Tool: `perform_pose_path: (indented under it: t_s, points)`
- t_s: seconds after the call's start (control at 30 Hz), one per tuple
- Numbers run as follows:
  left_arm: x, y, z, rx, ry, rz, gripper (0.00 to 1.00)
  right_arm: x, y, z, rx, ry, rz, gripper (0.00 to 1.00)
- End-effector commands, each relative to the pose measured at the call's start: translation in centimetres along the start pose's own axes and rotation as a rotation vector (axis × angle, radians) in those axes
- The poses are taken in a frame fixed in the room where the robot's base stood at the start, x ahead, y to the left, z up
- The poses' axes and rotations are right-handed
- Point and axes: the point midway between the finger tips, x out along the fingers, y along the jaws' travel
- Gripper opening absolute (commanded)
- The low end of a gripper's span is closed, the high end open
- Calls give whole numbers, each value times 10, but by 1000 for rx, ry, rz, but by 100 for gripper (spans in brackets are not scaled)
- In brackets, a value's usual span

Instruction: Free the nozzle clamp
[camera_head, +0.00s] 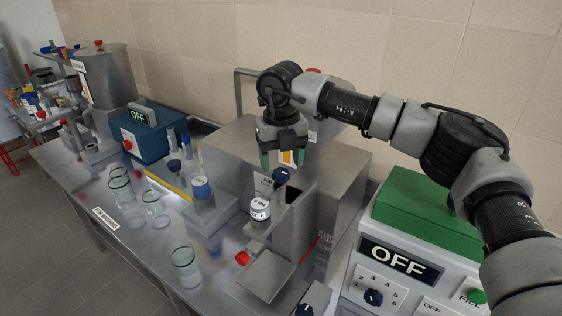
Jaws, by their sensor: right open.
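My right gripper (283,159) points down over the grey metal machine in the middle of the bench. Its green-tipped fingers are apart, with nothing seen held between them. A dark blue knob (280,175) sits just below and between the fingertips, on the machine's front part; I cannot tell whether they touch it. It may be the nozzle clamp, but its label is too small to read. A white labelled jar (260,209) stands below the knob. My left gripper is not in view.
A white machine with a green lid (425,212) and an OFF display (397,262) stands at the right. Glass beakers (184,265) stand along the front left of the bench. A blue box (148,134) with an OFF display is behind them. A red knob (243,258) sticks out low in front.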

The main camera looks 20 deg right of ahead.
Motion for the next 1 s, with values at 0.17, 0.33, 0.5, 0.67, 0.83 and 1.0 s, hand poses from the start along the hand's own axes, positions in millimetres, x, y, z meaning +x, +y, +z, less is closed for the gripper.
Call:
perform_pose_path:
  t_s: [0.17, 0.33, 0.5, 0.67, 0.83, 1.0]
  points:
    - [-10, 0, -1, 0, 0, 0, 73, 20, 0, 0, -1, 1, 1, 65]
    - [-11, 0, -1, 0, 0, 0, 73, 27, 1, 0, -2, -1, 2, 65]
    - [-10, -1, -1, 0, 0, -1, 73, 28, 1, 0, -2, -1, 2, 65]
    - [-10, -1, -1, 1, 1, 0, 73, 28, 1, 0, -2, -1, 2, 46]
    - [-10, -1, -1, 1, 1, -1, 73, 27, 1, 0, -2, -1, 2, 20]
    - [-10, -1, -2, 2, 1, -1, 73, 27, 1, 0, -6, -1, 2, 16]
